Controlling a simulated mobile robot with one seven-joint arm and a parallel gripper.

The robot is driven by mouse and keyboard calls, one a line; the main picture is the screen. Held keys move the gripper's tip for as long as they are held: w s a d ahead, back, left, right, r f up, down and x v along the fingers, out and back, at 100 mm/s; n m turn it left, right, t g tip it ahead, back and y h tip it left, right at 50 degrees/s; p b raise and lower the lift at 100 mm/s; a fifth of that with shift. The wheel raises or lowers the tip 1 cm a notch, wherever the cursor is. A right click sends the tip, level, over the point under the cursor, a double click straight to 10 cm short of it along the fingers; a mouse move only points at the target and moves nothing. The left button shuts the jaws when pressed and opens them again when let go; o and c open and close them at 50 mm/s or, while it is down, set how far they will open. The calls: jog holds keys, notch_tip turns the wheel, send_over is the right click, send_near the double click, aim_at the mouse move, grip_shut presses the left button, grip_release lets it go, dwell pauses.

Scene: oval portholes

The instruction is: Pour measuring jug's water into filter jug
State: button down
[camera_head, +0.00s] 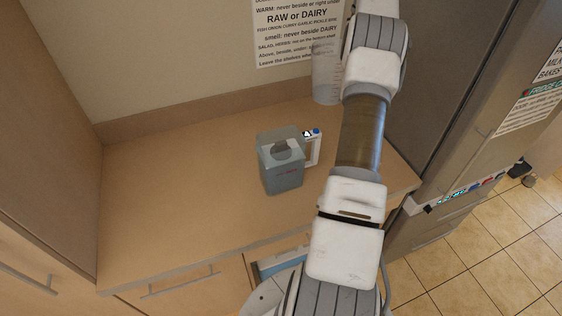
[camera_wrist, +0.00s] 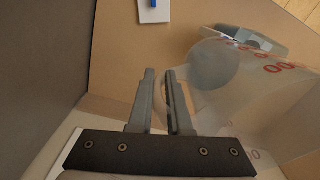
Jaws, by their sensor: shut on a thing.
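The filter jug (camera_head: 282,172), grey and see-through, stands upright on the counter in the head view. A white handle with a blue spot is at its right side. The measuring jug (camera_head: 326,80) is clear with red marks and looks roughly upright, raised near the wall, partly hidden by my arm. It fills the right of the wrist view (camera_wrist: 275,95), close beside my gripper (camera_wrist: 162,75). My gripper is shut on the measuring jug, though the exact grip point is unclear. My arm hides the gripper in the head view. The water level cannot be read.
The counter (camera_head: 165,190) is clear left of the filter jug. A printed sign (camera_head: 295,30) hangs on the back wall. A tall grey fridge (camera_head: 450,80) borders the counter on the right. A tall cabinet side (camera_head: 45,130) stands at left.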

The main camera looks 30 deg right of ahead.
dwell(0.3)
jog(key=s+a+f+m, duration=0.1)
jog(key=s+f+m, duration=0.2)
jog(key=s, duration=0.3)
jog(key=s+a+f+m, duration=0.2)
jog(key=s+f+m, duration=0.1)
jog(key=s, duration=0.4)
jog(key=shift+f+b, duration=0.2)
jog(key=shift+b, duration=0.2)
jog(key=shift+w+a, duration=0.1)
